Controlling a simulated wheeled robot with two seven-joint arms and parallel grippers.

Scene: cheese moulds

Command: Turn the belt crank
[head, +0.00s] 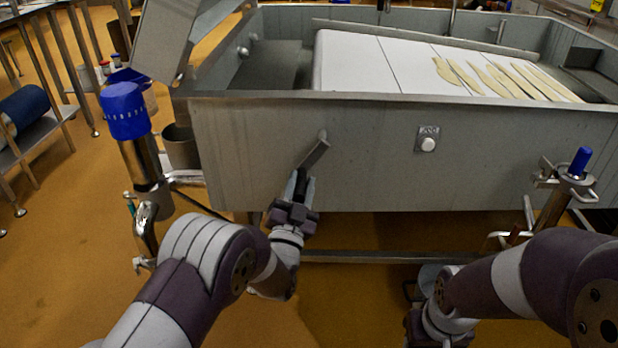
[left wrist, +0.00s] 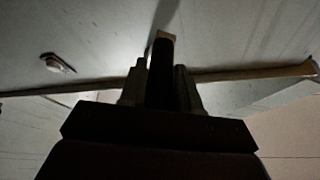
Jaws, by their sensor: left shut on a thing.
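The belt crank (head: 315,154) is a flat grey metal arm on the front wall of the steel trough, slanting down and left from its pivot. Its dark handle (head: 301,184) is at the lower end. My left gripper (head: 300,190) is shut on this handle. In the left wrist view the handle (left wrist: 161,75) stands between the two fingers, and part of the crank arm shows above it. The white belt (head: 350,62) lies in the trough with several pale strips (head: 500,78) on its right part. My right arm is at the lower right; its fingers do not show.
A white button (head: 428,144) is on the trough wall (head: 370,170), right of the crank. A blue-capped post (head: 125,112) stands left, and a blue-topped lever (head: 580,162) stands right. A low steel bar (head: 370,257) runs below the trough.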

